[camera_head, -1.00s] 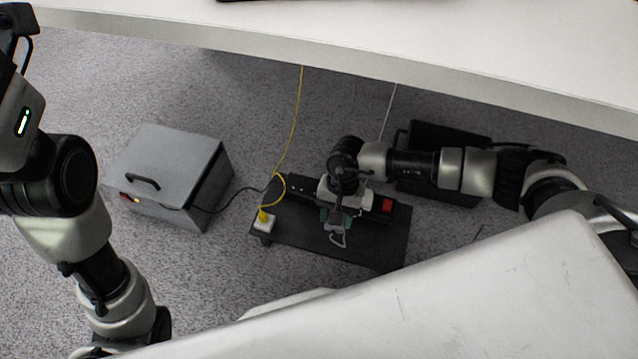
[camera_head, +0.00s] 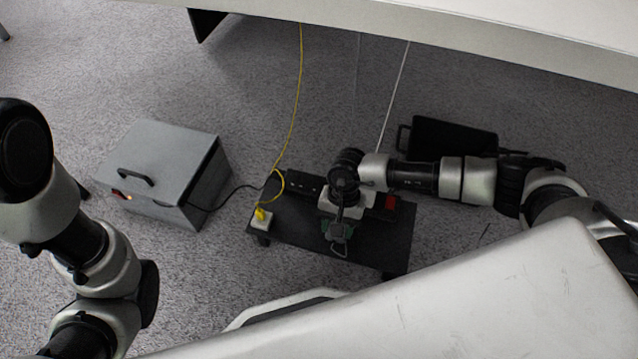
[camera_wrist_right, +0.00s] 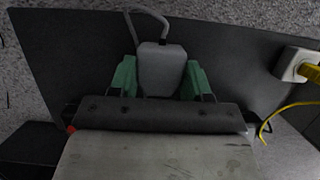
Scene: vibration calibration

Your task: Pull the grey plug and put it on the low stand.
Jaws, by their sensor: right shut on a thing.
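The grey plug (camera_wrist_right: 162,72) is between the two green fingers of my right gripper (camera_wrist_right: 160,80) in the right wrist view. A thin grey cord loops from its far end. In the head view the gripper (camera_head: 338,232) is over the middle of the low black stand (camera_head: 290,231), and the plug is small and partly covered by it. The stand also fills much of the wrist view (camera_wrist_right: 75,55). I cannot tell whether the plug touches the stand. Only links of my left arm show; its gripper is out of view.
A yellow plug (camera_head: 260,213) sits in a white socket block (camera_head: 262,221) at the stand's left end. A red switch (camera_head: 391,202) is at the stand's right rear. A grey box (camera_head: 160,165) stands left, with a dark cable. The stand's front right is clear.

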